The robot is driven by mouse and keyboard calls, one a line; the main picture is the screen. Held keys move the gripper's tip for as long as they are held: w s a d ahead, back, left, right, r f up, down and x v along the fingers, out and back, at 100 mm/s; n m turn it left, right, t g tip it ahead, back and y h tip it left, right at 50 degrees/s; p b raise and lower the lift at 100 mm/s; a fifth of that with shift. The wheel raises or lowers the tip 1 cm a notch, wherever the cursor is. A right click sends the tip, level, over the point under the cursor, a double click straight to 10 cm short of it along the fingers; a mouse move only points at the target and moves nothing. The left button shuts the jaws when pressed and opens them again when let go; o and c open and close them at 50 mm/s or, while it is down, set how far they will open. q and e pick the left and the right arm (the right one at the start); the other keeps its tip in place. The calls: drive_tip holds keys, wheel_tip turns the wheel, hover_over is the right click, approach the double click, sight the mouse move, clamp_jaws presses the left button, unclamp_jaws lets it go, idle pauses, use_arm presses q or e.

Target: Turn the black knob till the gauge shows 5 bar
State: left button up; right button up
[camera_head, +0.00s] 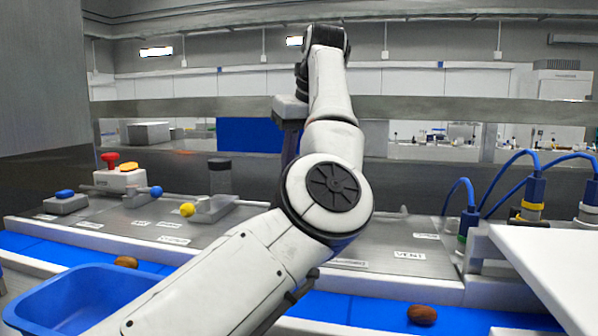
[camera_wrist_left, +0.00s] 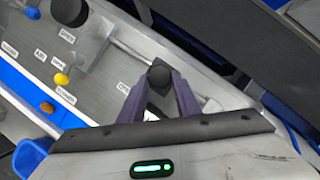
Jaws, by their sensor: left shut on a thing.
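In the head view my left arm comes in from the lower left, rises and bends down again. Part of the gripper (camera_head: 290,143) shows behind the forearm, and the arm hides the knob there. I see no gauge face in either view, so I cannot read the pressure. My right gripper is not in view.
A dark-capped cylinder (camera_head: 219,177), a yellow-ball lever (camera_head: 187,210), a blue-ball lever (camera_head: 156,191) and a red-button box (camera_head: 119,178) stand left on the panel. Brown dates (camera_head: 422,314) lie on the blue belt. A blue bin (camera_head: 62,290) is front left; cabled blue plugs (camera_head: 535,190) stand right.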

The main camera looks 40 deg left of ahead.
use_arm(q)
drive_tip(key=m, duration=0.1)
drive_tip(key=m+t+b, duration=0.1)
drive_tip(key=m, duration=0.2)
drive_tip(key=shift+s+a+t+h, duration=0.15)
drive_tip(key=shift+s+t+h, duration=0.15)
drive_tip(key=shift+h, duration=0.1)
drive_tip(key=shift+s+a+m+t+h+b, duration=0.1)
drive_tip(key=shift+m+t+h+b, duration=0.15)
drive_tip(key=shift+m, duration=0.8)
drive_tip(key=shift+a+m+t+h+b, duration=0.15)
drive_tip(key=shift+m+t+h, duration=0.15)
drive_tip(key=shift+m, duration=0.75)
drive_tip(key=o, duration=1)
drive_tip(key=shift+o, duration=0.2)
drive_tip(key=shift+r, duration=0.1)
drive_tip(key=p+v, duration=0.1)
drive_tip(key=v, duration=0.9)
